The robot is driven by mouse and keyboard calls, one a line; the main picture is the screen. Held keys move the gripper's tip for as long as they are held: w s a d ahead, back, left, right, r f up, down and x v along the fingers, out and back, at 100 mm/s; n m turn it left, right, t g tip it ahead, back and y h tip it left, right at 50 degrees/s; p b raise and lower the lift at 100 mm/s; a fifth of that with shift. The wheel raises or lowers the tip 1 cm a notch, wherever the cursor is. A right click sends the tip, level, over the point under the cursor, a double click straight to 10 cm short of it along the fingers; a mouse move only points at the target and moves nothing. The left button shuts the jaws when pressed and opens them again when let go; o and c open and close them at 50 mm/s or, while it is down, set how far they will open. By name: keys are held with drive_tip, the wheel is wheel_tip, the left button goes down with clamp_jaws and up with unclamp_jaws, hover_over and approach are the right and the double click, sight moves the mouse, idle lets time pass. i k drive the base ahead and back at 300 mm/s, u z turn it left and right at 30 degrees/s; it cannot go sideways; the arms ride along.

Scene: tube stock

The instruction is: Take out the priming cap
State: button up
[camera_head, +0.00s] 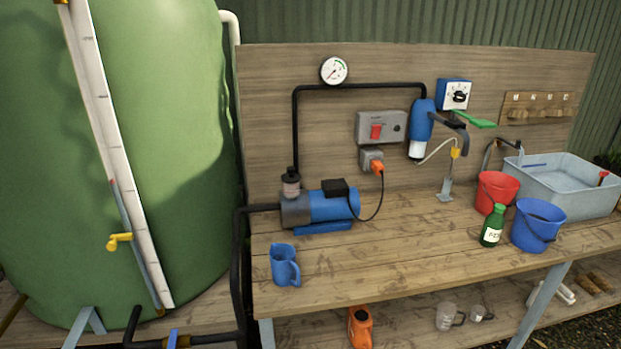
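A blue and dark grey pump (333,207) stands on the left part of the wooden bench. A short dark round fitting (291,186) with a black top stands upright on the pump's grey end. A black pipe rises just behind or from this fitting; I cannot tell which. The fitting may be the priming cap, but it is too small to be sure. It looks seated on the pump. My gripper and arm are not in view.
A blue jug (284,266) stands in front of the pump. A red bucket (496,190), blue bucket (538,226), green bottle (492,228) and grey basin (568,190) are at the right. An orange plug (378,168) trails a cable to the pump. The bench's middle is clear.

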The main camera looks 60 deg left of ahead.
sight(290, 177)
drive_tip(key=i, duration=2.3)
drive_tip(key=u, duration=2.4)
